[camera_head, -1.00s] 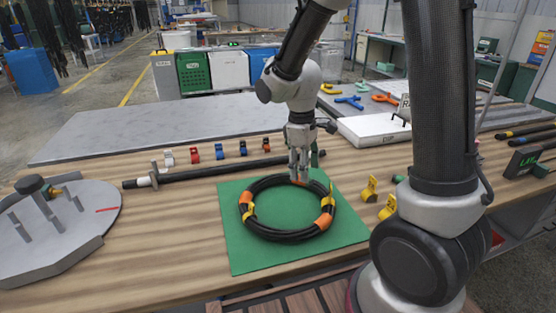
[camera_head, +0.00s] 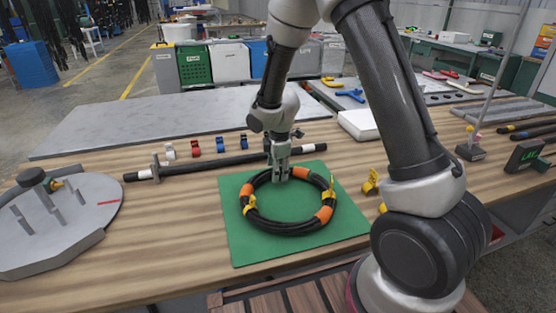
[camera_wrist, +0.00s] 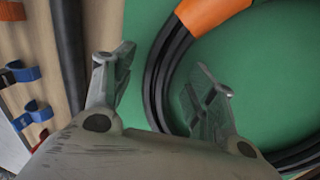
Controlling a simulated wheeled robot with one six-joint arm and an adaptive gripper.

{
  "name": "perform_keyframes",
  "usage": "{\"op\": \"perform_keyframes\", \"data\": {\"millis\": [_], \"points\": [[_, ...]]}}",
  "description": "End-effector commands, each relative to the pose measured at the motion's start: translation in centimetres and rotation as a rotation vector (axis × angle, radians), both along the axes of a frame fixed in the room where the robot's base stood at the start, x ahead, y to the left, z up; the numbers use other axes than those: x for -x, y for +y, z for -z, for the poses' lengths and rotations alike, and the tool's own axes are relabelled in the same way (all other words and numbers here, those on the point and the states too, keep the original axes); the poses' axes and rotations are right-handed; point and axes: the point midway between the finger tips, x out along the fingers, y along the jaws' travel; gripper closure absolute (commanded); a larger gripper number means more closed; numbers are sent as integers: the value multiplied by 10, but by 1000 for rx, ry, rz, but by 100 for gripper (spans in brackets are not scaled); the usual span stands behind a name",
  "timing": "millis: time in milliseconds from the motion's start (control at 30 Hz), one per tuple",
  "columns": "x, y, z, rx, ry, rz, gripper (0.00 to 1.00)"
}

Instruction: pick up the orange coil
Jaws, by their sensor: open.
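The coil is a ring of black hose (camera_head: 262,222) with orange bands and yellow tags. It lies flat on a green mat (camera_head: 236,250) on the wooden table. My gripper (camera_head: 279,178) points down at the coil's far side, between two orange bands. In the wrist view my open gripper (camera_wrist: 160,90) has one finger outside the ring and the other over the green inside. The black strands (camera_wrist: 163,75) pass between the fingers, and an orange band (camera_wrist: 208,10) shows above. I cannot tell the fingertips' exact height over the mat.
A long black bar (camera_head: 215,162) lies behind the mat, close to my gripper. Several small coloured clips (camera_head: 219,145) stand behind it. A grey round fixture (camera_head: 85,220) is at left, and a yellow clip (camera_head: 370,182) is right of the mat.

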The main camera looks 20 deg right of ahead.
Motion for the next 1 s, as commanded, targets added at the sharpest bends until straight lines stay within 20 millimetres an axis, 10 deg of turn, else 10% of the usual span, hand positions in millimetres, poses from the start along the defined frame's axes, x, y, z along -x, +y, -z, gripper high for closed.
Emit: {"op": "perform_keyframes", "data": {"millis": [367, 667, 733, 767, 1000], "points": [[-1, 0, 8, 0, 1, 1, 44], [-1, 0, 8, 0, 1, 1, 98], [-1, 0, 8, 0, 1, 1, 100], [-1, 0, 8, 0, 1, 1, 71], [-1, 0, 8, 0, 1, 1, 100]]}}
